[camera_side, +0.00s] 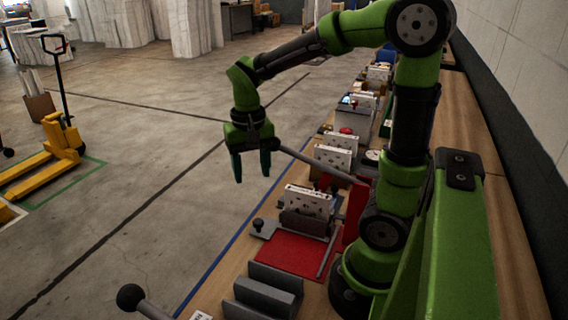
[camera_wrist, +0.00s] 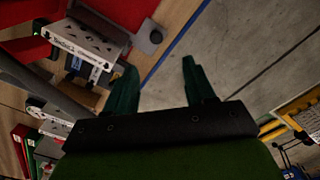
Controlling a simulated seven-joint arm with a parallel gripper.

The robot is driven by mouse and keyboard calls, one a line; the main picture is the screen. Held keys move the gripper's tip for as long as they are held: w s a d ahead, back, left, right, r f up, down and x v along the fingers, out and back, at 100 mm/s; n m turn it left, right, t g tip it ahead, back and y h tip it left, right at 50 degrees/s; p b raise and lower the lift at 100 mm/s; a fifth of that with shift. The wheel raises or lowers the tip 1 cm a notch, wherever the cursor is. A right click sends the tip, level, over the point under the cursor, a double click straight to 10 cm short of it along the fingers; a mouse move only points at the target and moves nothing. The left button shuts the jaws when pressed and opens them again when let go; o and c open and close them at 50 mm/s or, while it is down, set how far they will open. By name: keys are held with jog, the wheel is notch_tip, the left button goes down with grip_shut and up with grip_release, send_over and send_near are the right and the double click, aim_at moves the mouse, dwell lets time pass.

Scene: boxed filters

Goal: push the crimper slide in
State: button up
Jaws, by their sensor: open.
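A grey slide plate with a dark knob (camera_side: 258,225), which looks like the crimper slide, sticks out from the left of a grey block with a white perforated plate (camera_side: 308,202). The knob also shows in the wrist view (camera_wrist: 155,37), near the table edge. The block stands by the red base (camera_side: 290,254). My gripper (camera_side: 252,178) is open and empty, fingers pointing down, above and behind the slide in the side view. In the wrist view its two fingers (camera_wrist: 158,66) are apart, with the knob beyond them. I see no contact with the slide.
A long grey lever (camera_side: 318,162) slants from near my gripper to a red upright part (camera_side: 354,213). A grey channel block (camera_side: 272,286) and a black ball handle (camera_side: 130,297) are in front. More fixtures line the bench behind. Open floor lies left of the blue edge line.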

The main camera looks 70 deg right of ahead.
notch_tip(320, 180, up, 15)
jog(key=a, duration=0.1)
jog(key=shift+a+f, duration=0.15)
jog(key=shift+a, duration=0.05)
jog(key=s+a+f+n+t+y, duration=0.2)
jog(key=s+a+f+n+t, duration=0.3)
jog(key=a+f+t, duration=0.2)
jog(key=shift+s+a+f, duration=0.3)
jog(key=shift+s+f, duration=0.1)
jog(key=shift+f, duration=0.2)
